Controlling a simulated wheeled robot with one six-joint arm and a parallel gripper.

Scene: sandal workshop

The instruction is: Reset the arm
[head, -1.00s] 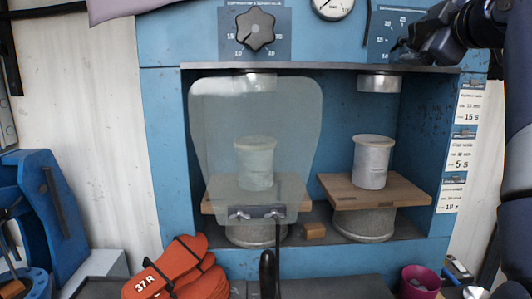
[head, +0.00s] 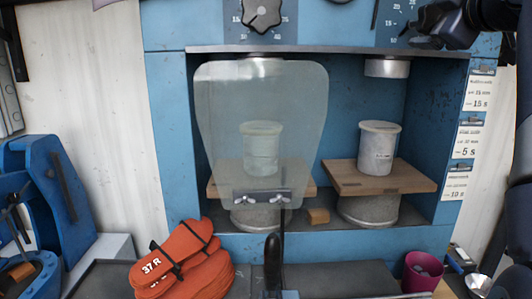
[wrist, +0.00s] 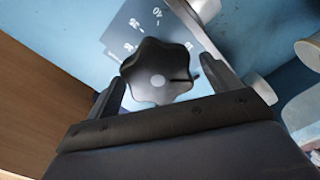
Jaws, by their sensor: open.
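My gripper (head: 420,38) is at the upper right of the head view, in front of the blue press's right-hand dial plate (head: 392,32). In the wrist view its two fingers stand apart, open (wrist: 160,75). A black lobed knob (wrist: 155,72) shows between them; I cannot tell whether the fingers touch it. The gripper holds nothing that I can see. My dark arm runs down the right edge of the head view.
The blue press (head: 170,120) has a translucent shield (head: 225,90) over its left bay. A pale cylinder (head: 378,148) stands on a wooden board (head: 412,178) in the right bay. Orange soles (head: 180,265), a magenta cup (head: 422,270) and a blue machine (head: 45,185) are lower down.

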